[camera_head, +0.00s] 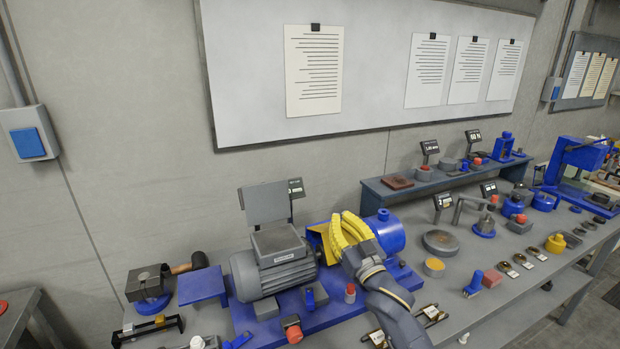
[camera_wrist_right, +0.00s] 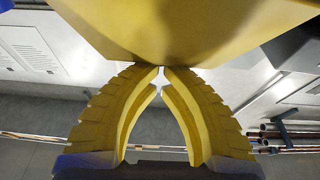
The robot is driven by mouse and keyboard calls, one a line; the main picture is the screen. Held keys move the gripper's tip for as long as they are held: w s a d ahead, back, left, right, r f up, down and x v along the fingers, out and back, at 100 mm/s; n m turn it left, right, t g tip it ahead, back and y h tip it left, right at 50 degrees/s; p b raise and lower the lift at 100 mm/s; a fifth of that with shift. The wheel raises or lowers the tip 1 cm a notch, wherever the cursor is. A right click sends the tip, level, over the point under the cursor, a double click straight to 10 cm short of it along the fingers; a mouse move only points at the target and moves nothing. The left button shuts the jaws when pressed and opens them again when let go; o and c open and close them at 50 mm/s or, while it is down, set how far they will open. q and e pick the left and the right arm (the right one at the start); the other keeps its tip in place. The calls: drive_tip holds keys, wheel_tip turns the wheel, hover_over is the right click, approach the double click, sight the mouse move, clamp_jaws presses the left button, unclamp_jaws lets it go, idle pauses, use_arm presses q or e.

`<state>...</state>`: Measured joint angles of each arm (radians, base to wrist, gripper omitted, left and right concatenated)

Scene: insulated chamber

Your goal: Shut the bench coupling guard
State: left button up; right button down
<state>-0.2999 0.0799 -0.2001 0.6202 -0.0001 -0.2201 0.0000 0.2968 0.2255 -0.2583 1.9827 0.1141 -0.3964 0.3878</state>
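The yellow coupling guard (camera_head: 318,228) is on the blue bench unit, between the grey motor (camera_head: 272,272) and the blue cylindrical housing (camera_head: 387,232). My right gripper (camera_head: 340,222) covers much of it, so I cannot tell how far the guard stands open. In the right wrist view the guard (camera_wrist_right: 185,30) is a large yellow surface filling the top. The yellow ribbed fingers of my right gripper (camera_wrist_right: 162,71) converge to nearly touching tips at its lower edge. I see nothing held between them, and contact with the guard is unclear. My left gripper is out of view.
The blue baseplate (camera_head: 335,305) carries a red-topped button (camera_head: 292,328) in front of the motor. A round grey plate (camera_head: 440,242) and several small parts lie to the right. A raised grey shelf (camera_head: 445,180) runs behind. A wall board (camera_head: 370,65) hangs above.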

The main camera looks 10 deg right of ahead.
drive_tip(key=shift+s+d+f, duration=0.15)
drive_tip(key=shift+s+f, duration=0.25)
drive_tip(key=shift+f, duration=0.3)
idle(0.3)
drive_tip(key=shift+s+d+f, duration=0.1)
drive_tip(key=shift+s+f, duration=0.15)
drive_tip(key=shift+f, duration=0.45)
drive_tip(key=shift+s+f, duration=0.25)
drive_tip(key=shift+f, duration=0.4)
idle(1.9)
idle(0.8)
